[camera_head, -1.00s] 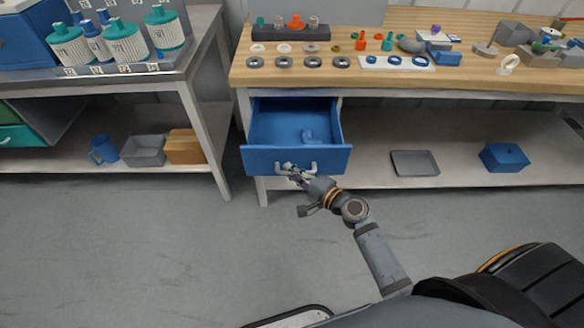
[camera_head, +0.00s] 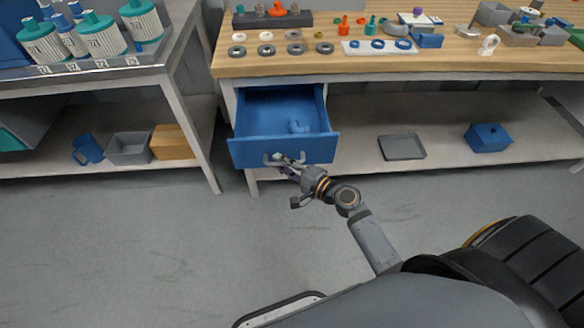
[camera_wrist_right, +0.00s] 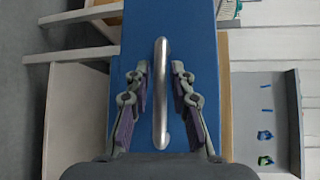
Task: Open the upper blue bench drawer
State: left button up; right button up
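The upper blue bench drawer (camera_head: 238,150) stands pulled out from under the wooden-topped bench, its inside visible from above. My right gripper (camera_head: 281,159) is at this handle. In the right wrist view my right gripper (camera_wrist_right: 160,92) is open, with one finger on each side of the handle and a visible gap on both sides. My left gripper is not in view.
The wooden bench top (camera_head: 330,64) carries rings, coloured fittings and grey parts. A grey tray (camera_head: 402,147) and a blue box (camera_head: 488,138) are on the lower shelf. A metal table (camera_head: 180,60) with filter vessels stands left. The floor before the drawer is clear apart from my arm.

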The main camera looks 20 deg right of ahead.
jog(key=v, duration=1.1)
jog(key=shift+s+d, duration=0.15)
jog(key=shift+s, duration=0.05)
